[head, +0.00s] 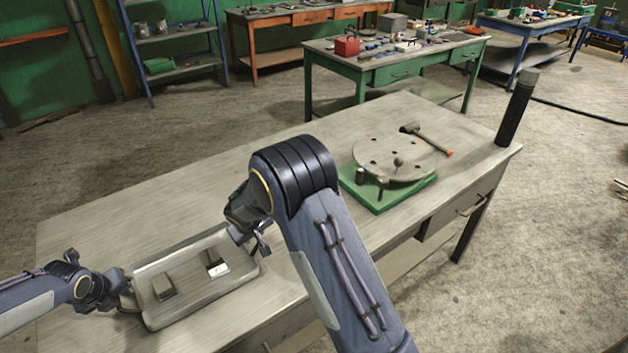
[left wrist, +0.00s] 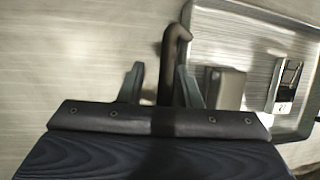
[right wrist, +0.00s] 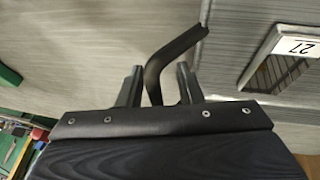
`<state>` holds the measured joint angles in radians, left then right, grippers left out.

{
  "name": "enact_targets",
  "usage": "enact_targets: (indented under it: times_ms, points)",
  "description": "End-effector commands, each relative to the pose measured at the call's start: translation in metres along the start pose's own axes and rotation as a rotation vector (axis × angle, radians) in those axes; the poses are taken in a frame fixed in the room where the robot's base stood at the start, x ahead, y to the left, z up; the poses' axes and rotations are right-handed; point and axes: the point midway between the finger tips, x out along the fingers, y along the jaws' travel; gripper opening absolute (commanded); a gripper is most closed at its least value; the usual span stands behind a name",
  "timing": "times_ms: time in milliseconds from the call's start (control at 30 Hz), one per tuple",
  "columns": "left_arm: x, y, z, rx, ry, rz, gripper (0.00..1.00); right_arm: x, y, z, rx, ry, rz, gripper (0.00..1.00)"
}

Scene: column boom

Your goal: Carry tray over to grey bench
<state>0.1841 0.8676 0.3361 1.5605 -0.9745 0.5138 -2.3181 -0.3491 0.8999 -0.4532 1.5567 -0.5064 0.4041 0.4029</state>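The shallow metal tray (head: 205,289) lies flat at the near left end of a grey-topped bench (head: 110,222). It holds a small grey block (head: 163,287) and a dark piece with a white label (head: 217,268); the label reads 27 in the right wrist view (right wrist: 296,47). A dark bar handle shows at each end. My left gripper (head: 124,292) is at the left handle (left wrist: 172,60), its fingers apart on either side of it. My right gripper (head: 256,241) is at the right handle (right wrist: 170,55), fingers also apart around it, with gaps visible.
Behind are a green bench (head: 385,72), an orange bench (head: 270,58) and a blue bench (head: 530,28). Open floor lies between.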

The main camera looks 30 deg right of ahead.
Motion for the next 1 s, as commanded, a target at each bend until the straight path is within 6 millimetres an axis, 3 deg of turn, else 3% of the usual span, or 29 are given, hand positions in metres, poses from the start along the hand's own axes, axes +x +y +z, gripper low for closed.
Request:
enact_targets:
  times_ms: [167,700,867,1000]
  points:
    - [-0.009,-0.002,0.002,0.000,-0.004,-0.004,0.32,0.000,0.000,0.000,0.000,0.000,0.000,0.32]
    - [-0.108,0.001,0.001,-0.002,-0.002,-0.001,0.32,0.000,0.000,0.000,0.000,0.000,0.000,0.32]
    - [-0.119,0.001,0.000,-0.001,0.000,0.000,0.32,-0.002,0.000,0.000,0.000,0.001,0.000,0.32]
    - [-0.120,0.000,0.000,-0.001,0.001,-0.001,0.32,-0.017,0.000,-0.001,0.000,0.003,0.000,0.32]
